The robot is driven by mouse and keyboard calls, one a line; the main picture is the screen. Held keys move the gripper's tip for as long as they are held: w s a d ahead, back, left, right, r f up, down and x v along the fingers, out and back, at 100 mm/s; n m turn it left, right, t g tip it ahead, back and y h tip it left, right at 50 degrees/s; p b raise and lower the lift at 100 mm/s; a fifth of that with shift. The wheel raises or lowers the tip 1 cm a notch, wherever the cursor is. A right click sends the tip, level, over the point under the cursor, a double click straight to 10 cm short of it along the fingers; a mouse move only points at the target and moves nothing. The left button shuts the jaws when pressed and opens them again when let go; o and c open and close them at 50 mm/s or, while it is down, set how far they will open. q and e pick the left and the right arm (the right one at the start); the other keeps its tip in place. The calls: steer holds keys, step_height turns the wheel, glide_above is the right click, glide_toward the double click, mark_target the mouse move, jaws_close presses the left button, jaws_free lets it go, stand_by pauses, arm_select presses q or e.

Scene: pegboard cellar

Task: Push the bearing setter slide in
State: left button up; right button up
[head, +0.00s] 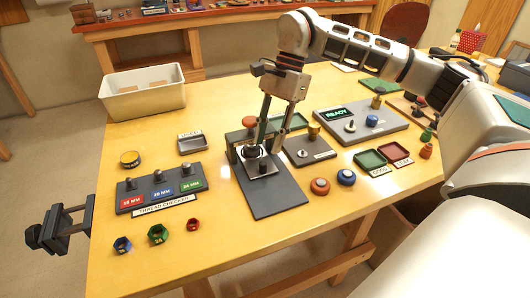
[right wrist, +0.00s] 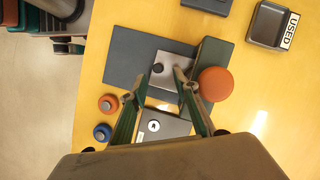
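The bearing setter has a dark grey base plate (head: 277,200), a green block with a round orange top (head: 249,121) and a silver square slide (head: 262,170) with a small black knob. In the right wrist view, the slide (right wrist: 150,62) and its knob (right wrist: 157,68) lie just beyond the fingertips, and the orange top (right wrist: 215,83) is at the right. My right gripper (head: 268,151) points down over the setter, open and empty, its tips apart on either side of the slide area. Contact cannot be told. Its fingers partly hide the block. My left gripper is not in view.
A thread checker (head: 162,190) with several coloured nuts stands left. A white bin (head: 142,92) is at the back left. A grey tray (head: 192,144), a grey plate (head: 306,148) and a panel reading READY (head: 360,125) surround the setter. A dark vise-like fixture (head: 60,232) protrudes at left.

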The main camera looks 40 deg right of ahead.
steer(key=v, duration=0.6)
steer(key=shift+d+r, duration=0.25)
